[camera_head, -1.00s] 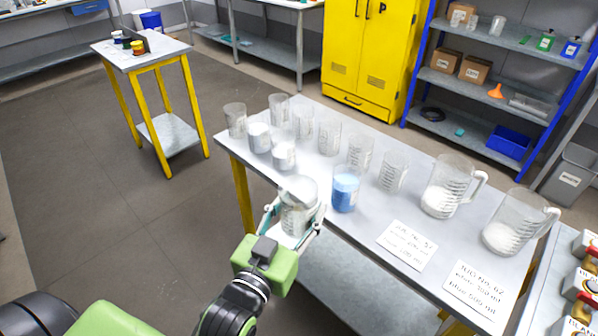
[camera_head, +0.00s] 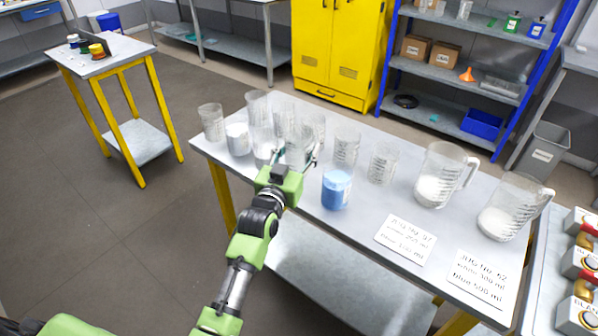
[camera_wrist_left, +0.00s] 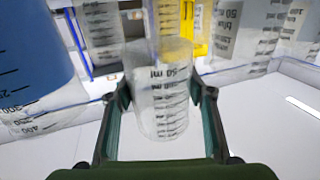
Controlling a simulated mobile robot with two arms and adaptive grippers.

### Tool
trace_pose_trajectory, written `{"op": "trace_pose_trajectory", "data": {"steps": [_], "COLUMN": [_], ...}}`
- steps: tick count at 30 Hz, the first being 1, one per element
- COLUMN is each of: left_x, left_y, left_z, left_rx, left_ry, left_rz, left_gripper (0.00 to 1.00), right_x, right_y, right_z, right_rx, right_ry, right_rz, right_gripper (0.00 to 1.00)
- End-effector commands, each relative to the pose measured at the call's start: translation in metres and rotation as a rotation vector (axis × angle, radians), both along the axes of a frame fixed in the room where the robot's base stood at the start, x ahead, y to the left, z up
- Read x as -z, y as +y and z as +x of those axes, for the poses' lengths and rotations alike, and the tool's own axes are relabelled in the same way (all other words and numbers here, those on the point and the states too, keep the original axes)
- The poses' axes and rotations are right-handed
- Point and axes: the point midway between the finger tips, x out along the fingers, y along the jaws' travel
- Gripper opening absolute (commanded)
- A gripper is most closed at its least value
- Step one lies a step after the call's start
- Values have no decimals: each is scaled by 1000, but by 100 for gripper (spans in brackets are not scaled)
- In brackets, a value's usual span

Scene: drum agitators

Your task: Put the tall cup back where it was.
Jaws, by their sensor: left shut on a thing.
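My left gripper (camera_head: 300,158) is shut on a clear graduated cup (camera_head: 300,142), upright at the back-left cluster of cups on the grey table (camera_head: 310,215). In the left wrist view the held cup (camera_wrist_left: 160,92) sits between the two fingers and looks empty, with black ml marks. Whether its base touches the table I cannot tell. Clear cups (camera_head: 211,122) (camera_head: 346,148) (camera_head: 382,162) and two cups with white contents (camera_head: 238,138) (camera_head: 264,150) stand around it. My right gripper is not in view.
A cup with blue contents (camera_head: 336,188) stands close to the right of my gripper. Two jugs with white contents (camera_head: 433,188) (camera_head: 503,220) stand further right. Two written cards (camera_head: 405,238) (camera_head: 478,277) lie at the table's front. Cups are close together behind the held one.

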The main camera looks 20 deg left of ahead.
Motion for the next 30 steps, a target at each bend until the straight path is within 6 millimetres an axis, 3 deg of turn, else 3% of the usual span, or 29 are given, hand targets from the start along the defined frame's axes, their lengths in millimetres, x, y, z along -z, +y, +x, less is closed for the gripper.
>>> {"op": "trace_pose_trajectory", "data": {"steps": [14,26,27,28,30], "left_x": [58,63,62,62,62], "left_y": [0,0,0,0,0], "left_z": [-1,-1,-1,-1,-1], "left_rx": [1,0,0,0,0], "left_ry": [-1,-3,-3,-3,-3], "left_rz": [1,0,0,0,0], "left_gripper": [17,17,59,65,65], "right_x": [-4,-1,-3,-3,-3], "right_y": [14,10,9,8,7], "right_z": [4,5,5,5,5], "right_rx": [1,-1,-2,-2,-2], "right_ry": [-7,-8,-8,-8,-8], "right_rz": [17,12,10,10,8], "right_gripper": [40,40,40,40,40]}}
